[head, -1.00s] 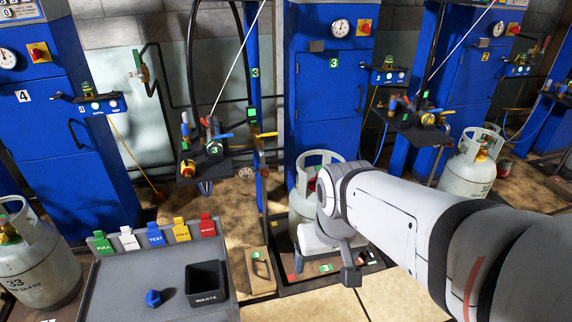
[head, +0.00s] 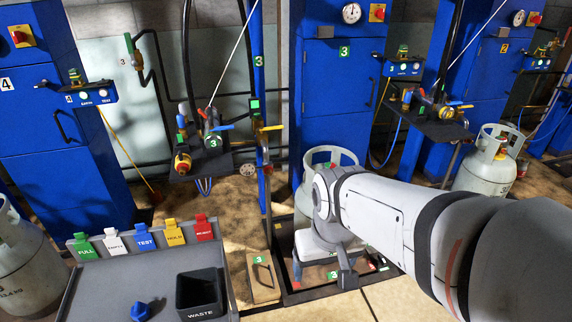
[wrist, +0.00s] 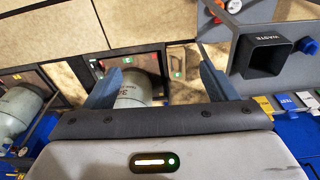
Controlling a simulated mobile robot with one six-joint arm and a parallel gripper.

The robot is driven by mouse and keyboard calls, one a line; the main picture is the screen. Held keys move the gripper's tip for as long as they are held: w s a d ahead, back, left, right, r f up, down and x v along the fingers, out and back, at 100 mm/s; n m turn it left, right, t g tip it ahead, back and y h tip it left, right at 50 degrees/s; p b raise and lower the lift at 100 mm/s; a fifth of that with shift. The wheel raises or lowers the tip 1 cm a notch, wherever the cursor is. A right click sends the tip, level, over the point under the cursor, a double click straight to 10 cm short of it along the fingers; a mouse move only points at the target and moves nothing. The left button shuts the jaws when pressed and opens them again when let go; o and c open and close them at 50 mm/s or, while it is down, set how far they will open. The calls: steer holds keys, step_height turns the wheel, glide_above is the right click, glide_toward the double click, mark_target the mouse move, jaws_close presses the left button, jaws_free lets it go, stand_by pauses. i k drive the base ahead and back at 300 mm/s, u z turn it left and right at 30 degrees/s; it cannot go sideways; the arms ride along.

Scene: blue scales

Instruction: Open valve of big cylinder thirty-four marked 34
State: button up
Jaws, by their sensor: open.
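A pale grey gas cylinder (head: 328,162) with an open collar stands on the scale under the blue cabinet marked 3. In the wrist view the cylinder (wrist: 134,88) lies between my fingers, nearer the left one, with dark print too small to read surely. My gripper (wrist: 161,67) is open and empty. In the head view its end hangs in front of the cylinder; I cannot tell whether it touches.
A grey bench with a black WASTE bin (head: 201,293) and a blue cap (head: 141,309) is at the front left. Other cylinders stand at the right (head: 488,165) and far left (head: 20,255). A filling stand with hoses (head: 205,150) is left of the cabinet. Some floor is clear at the front.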

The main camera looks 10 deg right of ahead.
mark_target(330, 164)
steer(key=u, duration=0.1)
steer(key=k, duration=0.45)
steer(key=z, duration=0.5)
steer(key=i, duration=1.5)
steer(key=u, duration=0.45)
